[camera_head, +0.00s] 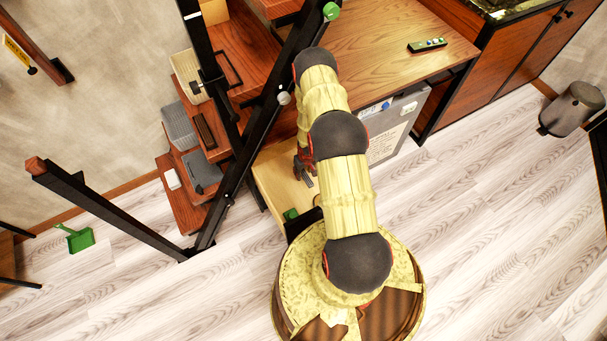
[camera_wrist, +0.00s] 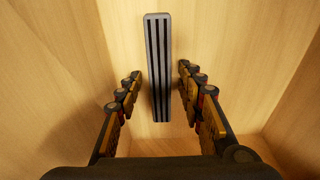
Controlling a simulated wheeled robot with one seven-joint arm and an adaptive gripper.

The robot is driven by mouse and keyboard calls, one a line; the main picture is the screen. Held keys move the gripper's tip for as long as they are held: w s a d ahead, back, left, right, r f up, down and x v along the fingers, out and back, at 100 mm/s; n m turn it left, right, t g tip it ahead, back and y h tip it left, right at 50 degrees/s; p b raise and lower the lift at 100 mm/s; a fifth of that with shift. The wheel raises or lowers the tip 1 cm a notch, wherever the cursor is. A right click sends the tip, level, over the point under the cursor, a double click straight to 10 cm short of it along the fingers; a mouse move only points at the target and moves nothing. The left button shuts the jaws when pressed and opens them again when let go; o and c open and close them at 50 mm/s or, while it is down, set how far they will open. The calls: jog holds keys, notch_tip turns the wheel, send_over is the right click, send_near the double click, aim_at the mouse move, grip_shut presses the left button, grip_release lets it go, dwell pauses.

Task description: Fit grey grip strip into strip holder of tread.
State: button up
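The grey grip strip (camera_wrist: 157,65), with black lengthwise stripes, lies in a light wooden drawer or box in the wrist view. My gripper (camera_wrist: 160,78) is open, with one finger on each side of the strip's lower part and a gap to it on both sides. In the head view my gripper (camera_head: 304,163) is over the light wooden drawer (camera_head: 268,178), partly hidden by my arm. Wooden stair treads (camera_head: 183,205) rise at the left. A dark narrow piece (camera_head: 204,130) lies on one tread; I cannot tell whether it is the strip holder.
A black stair rail (camera_head: 240,150) runs between the drawer and the treads. A cream basket (camera_head: 190,75), a grey basket (camera_head: 179,125) and a dark grey item (camera_head: 203,173) sit on the treads. A wooden table (camera_head: 385,45) is behind my arm.

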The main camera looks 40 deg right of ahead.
grip_shut()
jog(key=shift+r, duration=0.15)
dwell(0.4)
